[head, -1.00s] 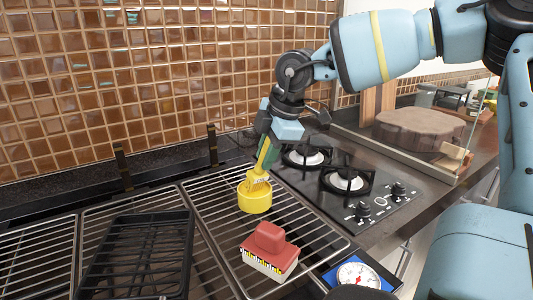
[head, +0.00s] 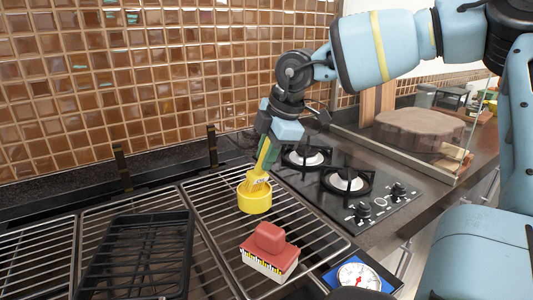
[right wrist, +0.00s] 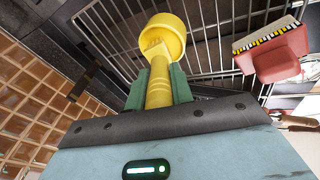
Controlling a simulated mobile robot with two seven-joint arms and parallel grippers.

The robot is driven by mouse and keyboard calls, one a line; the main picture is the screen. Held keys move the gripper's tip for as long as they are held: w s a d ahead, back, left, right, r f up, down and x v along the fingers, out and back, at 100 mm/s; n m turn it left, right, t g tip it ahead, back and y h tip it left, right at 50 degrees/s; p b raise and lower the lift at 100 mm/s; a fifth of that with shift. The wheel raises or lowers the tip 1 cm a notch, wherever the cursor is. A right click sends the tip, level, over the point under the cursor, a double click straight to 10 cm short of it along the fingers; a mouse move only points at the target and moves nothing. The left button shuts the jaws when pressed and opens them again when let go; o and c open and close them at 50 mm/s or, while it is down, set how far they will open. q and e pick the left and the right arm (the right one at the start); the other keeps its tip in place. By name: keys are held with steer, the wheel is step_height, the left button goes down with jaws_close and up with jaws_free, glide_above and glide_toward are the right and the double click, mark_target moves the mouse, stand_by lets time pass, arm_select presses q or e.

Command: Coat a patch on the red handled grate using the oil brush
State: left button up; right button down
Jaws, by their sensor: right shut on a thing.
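My right gripper (head: 267,140) is shut on the handle of the yellow oil brush (head: 262,160). No red handle on a grate can be made out. My left gripper is not in view.
A red-handled scrub brush (head: 270,245) sits on the same grate in front of the cup. A black tray rack (head: 137,255) lies to the left. A gas stove (head: 350,190) is at the right, and a dial thermometer (head: 360,275) is at the front.

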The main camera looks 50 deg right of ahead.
steer(key=shift+s+f, duration=0.1)
